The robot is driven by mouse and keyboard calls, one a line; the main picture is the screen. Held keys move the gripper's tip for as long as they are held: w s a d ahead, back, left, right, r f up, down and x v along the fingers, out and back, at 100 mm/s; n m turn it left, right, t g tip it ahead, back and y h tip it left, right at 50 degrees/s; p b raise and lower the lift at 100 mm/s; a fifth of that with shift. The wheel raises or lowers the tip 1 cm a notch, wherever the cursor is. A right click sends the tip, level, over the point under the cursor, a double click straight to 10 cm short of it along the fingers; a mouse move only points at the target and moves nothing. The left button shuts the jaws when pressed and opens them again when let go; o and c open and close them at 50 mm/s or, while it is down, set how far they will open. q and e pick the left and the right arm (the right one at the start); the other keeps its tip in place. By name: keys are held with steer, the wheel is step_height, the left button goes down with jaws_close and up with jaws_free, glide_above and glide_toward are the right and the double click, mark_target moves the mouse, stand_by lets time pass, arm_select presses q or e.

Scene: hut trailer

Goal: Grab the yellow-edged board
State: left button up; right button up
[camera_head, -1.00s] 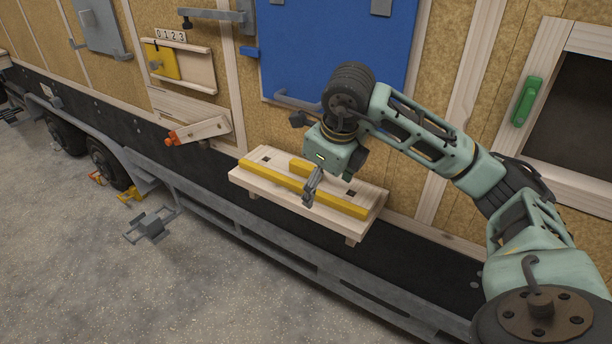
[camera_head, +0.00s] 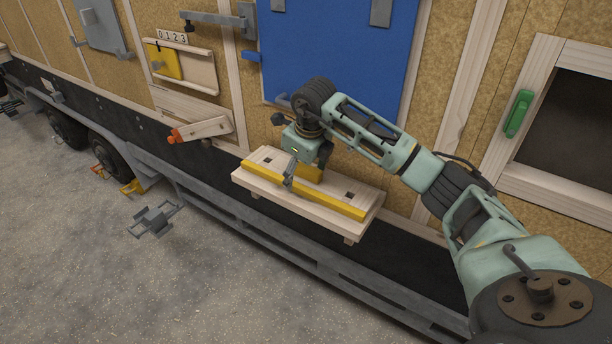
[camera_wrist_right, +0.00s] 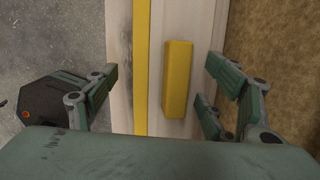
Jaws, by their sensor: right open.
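The yellow-edged board (camera_head: 268,158) is a pale wooden shelf-like slab with dark square holes. It sits level against the trailer's side. A yellow strip (camera_head: 330,203) runs along its outer edge, and a shorter yellow block (camera_head: 312,172) lies on top, partly hidden by my gripper. My right gripper (camera_head: 307,170) is open over the board's left-middle part, one finger at the outer side, the other toward the wall. In the wrist view, the strip (camera_wrist_right: 141,70) and block (camera_wrist_right: 177,80) lie between the spread fingers; contact cannot be told. My left gripper is not in view.
A blue panel (camera_head: 335,45) with grey handles is on the wall above. A wooden lever with an orange end (camera_head: 200,129) is to the left. A green handle (camera_head: 518,113) is beside a dark window at right. The trailer's grey side rail (camera_head: 290,255) runs below; the floor is open.

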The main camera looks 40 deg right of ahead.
steer(key=shift+w+f, duration=0.1)
steer(key=shift+f, duration=0.35)
steer(key=shift+f, duration=0.2)
stand_by(0.4)
